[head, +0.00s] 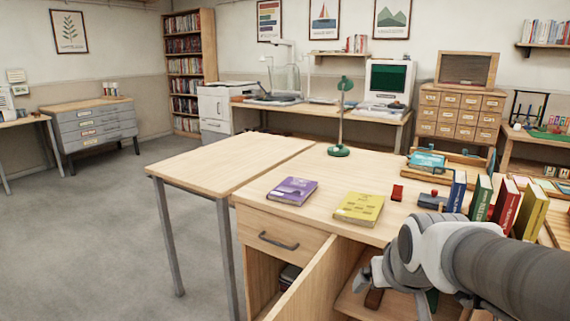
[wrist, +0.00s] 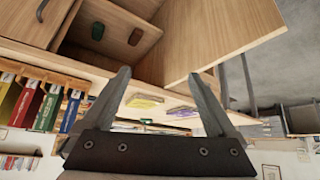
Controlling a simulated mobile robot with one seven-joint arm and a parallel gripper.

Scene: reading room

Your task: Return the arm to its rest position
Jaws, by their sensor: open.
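My arm reaches in from the right in the head view, and my gripper (head: 368,275) is low in front of the desk, by the open cabinet; its fingers are hard to make out there. In the wrist view my gripper (wrist: 160,80) shows two fingers spread wide with nothing between them. The desk cabinet's door (head: 318,282) stands open and also shows in the wrist view (wrist: 225,38). Inside the cabinet, a dark green item (wrist: 97,31) and a brown item (wrist: 135,36) are on a board, apart from the fingers.
A purple book (head: 293,190) and a yellow book (head: 359,208) lie on the desk. Several upright books (head: 480,198) stand near my arm. A green lamp (head: 340,150) stands behind. The drawer (head: 275,240) is shut. Open floor (head: 100,240) lies at the left.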

